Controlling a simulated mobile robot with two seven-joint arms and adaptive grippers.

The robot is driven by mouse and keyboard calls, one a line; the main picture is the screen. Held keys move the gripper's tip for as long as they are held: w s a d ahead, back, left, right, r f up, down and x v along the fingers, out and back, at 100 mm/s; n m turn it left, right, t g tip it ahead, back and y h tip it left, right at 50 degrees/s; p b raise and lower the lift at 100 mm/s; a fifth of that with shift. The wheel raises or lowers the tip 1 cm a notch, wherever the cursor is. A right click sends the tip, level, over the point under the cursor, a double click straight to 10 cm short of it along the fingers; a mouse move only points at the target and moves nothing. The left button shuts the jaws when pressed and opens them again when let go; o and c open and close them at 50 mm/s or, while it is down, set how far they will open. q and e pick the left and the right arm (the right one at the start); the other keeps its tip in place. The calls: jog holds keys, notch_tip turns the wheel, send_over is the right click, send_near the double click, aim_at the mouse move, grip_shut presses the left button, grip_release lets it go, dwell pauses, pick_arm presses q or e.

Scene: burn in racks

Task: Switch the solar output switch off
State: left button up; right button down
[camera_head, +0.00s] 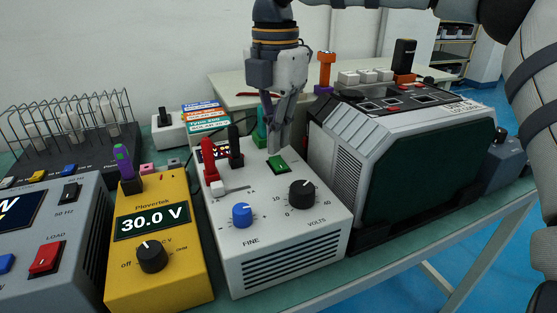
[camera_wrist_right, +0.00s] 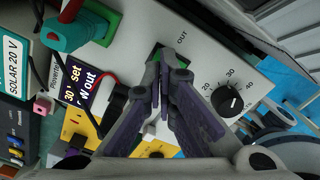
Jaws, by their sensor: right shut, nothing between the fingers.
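The white supply box (camera_head: 285,235) has a green rocker switch (camera_head: 279,164) on its sloped top, behind a black VOLTS knob (camera_head: 301,194). My right gripper (camera_head: 272,150) points down from above, fingers closed and empty, its tips just behind and left of the green switch. Whether they touch it I cannot tell. In the right wrist view the closed fingertips (camera_wrist_right: 163,88) lie over the green switch (camera_wrist_right: 155,58), near the label "OUT", and hide part of it. The switch's position is not clear. A "SOLAR 20 V" label (camera_wrist_right: 15,66) is at the left there. My left gripper is not in view.
Red and black plugs (camera_head: 236,150) stand left of the switch. A yellow meter (camera_head: 160,225) reading 30.0 V is on the left. A bulky grey unit (camera_head: 352,140) stands close on the right. A wire rack (camera_head: 70,125) is at the back left.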

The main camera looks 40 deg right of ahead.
aim_at(276, 158)
jog(key=shift+f, duration=1.2)
dwell(0.7)
jog(key=shift+r+p, duration=2.25)
jog(key=shift+r, duration=1.4)
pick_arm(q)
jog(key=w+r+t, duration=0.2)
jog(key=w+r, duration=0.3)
pick_arm(e)
jog(key=shift+f, duration=0.1)
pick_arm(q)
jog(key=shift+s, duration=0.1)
